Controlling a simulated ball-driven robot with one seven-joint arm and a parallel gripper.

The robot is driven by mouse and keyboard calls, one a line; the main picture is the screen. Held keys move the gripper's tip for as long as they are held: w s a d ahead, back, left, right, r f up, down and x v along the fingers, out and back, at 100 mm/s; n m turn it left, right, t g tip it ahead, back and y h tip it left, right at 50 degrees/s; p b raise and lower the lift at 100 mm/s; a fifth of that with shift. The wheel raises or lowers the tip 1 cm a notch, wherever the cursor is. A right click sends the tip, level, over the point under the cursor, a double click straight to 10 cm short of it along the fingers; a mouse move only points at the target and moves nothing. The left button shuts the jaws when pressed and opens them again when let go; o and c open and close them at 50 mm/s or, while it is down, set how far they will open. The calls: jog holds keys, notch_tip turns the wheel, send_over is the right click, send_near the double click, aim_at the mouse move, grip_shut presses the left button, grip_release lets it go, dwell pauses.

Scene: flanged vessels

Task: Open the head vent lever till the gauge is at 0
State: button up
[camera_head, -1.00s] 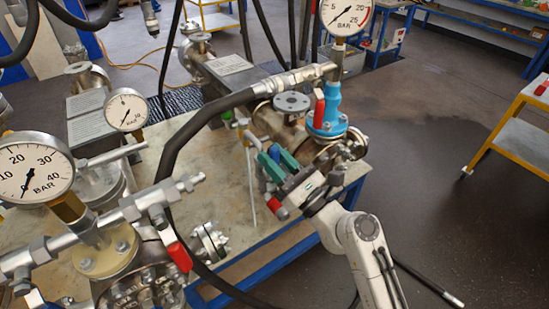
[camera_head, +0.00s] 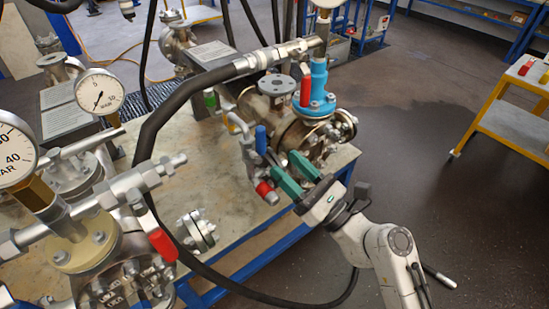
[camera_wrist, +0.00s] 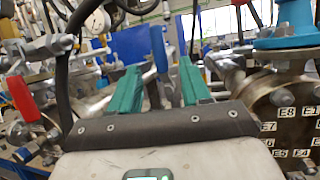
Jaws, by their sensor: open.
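My gripper (camera_head: 284,163) has green fingers, spread apart, near the front of the right vessel (camera_head: 296,128). A blue lever (camera_head: 261,139) stands just beyond the fingertips; in the wrist view the blue lever (camera_wrist: 158,48) appears between the open fingers (camera_wrist: 157,68), with no clear contact. A red-capped part (camera_head: 266,190) is just below the fingers. I cannot tell which lever is the head vent. The gauge (camera_head: 331,3) above is mostly cut off, its needle out of view.
The left vessel carries another red lever (camera_head: 162,243), a small gauge (camera_head: 99,92) and a large, partly cut-off gauge (camera_head: 14,150). A black hose (camera_head: 178,118) arches across the bench. A yellow trolley (camera_head: 510,115) stands at right; the floor between is clear.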

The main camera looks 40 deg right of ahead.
jog(key=shift+v, duration=1.15)
dwell(2.4)
